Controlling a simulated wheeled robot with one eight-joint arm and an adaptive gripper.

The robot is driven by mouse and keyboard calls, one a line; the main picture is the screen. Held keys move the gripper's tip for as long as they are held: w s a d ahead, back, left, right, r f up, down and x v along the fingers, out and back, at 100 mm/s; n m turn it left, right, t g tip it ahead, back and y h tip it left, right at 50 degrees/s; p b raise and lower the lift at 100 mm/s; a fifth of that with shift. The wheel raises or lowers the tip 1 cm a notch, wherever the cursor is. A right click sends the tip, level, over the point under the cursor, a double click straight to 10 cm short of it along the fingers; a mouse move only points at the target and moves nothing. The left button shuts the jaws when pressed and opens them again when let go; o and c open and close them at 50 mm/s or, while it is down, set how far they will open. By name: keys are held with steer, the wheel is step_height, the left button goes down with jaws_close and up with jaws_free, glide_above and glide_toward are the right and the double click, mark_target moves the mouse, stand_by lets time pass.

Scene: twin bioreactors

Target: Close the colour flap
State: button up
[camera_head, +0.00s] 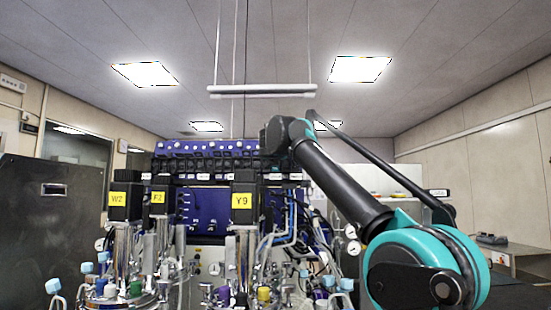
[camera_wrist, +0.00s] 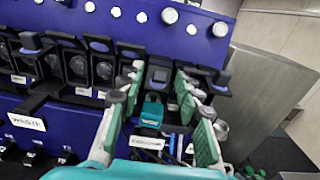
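In the wrist view my gripper (camera_wrist: 160,82) is open, its two green-padded fingers apart and nothing held between them. Between the fingers is a pump head with a teal part (camera_wrist: 152,108) and a white label (camera_wrist: 148,143) below it; the lettering is too blurred to read surely. A dark flap (camera_wrist: 158,76) stands raised above the teal part, close to the fingertips; this looks like the colour flap. I cannot tell whether a finger touches it. In the head view my arm reaches to the pump row, and the fingers are hidden.
Other dark pump heads (camera_wrist: 75,65) line the blue panel (camera_wrist: 130,22), with round knobs above. A label reading WASTE (camera_wrist: 25,121) is at the lower left. Glass-and-steel vessels with yellow-tagged motors (camera_head: 242,200) stand in front of the pump row.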

steer(key=shift+w, duration=0.2)
jaws_close()
steer(key=shift+w+f+t, duration=0.1)
steer(key=shift+f+t, duration=0.15)
steer(key=shift+t, duration=0.45)
steer(key=shift+f+t, duration=0.2)
steer(key=shift+t, duration=0.5)
